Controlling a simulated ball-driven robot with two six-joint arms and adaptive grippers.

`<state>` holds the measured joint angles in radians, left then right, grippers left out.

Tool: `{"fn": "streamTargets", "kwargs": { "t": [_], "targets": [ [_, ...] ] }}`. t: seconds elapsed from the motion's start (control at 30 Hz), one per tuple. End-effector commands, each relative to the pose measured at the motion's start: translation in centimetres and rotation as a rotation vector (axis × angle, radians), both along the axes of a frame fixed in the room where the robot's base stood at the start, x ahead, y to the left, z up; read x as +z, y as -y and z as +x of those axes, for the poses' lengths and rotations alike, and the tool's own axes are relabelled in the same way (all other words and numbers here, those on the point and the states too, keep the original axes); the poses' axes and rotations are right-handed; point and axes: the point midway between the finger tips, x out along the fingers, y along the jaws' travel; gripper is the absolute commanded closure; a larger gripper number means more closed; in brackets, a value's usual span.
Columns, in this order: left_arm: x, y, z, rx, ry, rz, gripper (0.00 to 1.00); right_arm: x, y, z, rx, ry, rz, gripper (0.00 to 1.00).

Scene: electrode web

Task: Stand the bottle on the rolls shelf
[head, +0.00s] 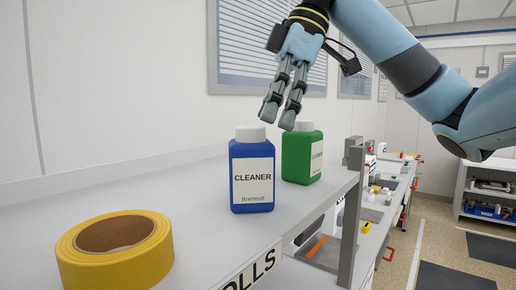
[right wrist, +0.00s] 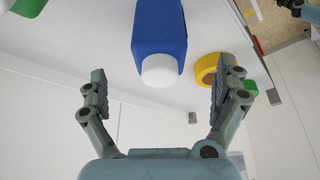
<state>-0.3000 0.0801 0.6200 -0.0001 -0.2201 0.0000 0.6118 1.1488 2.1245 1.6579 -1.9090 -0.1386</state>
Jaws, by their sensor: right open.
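A blue bottle (head: 252,172) with a white cap and a CLEANER label stands upright on the rolls shelf (head: 200,200), whose front edge shows the letters "OLLS". A green bottle (head: 302,154), also white-capped with a partly hidden label, stands upright just behind it to the right. My right gripper (head: 279,114) is open and empty, above the two bottles and clear of them. In the right wrist view the blue bottle (right wrist: 160,30) lies between the spread fingers, its cap towards the gripper. My left gripper is not in view.
A yellow tape roll (head: 115,248) lies flat on the shelf at the front left. A grey post (head: 352,215) stands at the shelf's right end. A lower bench (head: 385,190) with several small things lies beyond. The shelf left of the bottles is clear towards the wall.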

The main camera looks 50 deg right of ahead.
Motion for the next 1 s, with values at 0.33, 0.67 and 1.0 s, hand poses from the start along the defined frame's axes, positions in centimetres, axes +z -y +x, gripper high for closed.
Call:
{"fn": "streamTargets", "kwargs": {
  "t": [0.33,0.67,1.0],
  "targets": [
    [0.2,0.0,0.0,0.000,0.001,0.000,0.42,3.7,1.2,-1.0,-0.001,0.000,0.000,0.01],
    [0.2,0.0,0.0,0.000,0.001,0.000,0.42,3.7,1.2,-1.0,-0.001,-0.002,0.000,0.01],
    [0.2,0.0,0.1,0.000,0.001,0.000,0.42,3.7,1.2,-1.0,-0.001,-0.001,-0.001,0.01]
  ]
}}
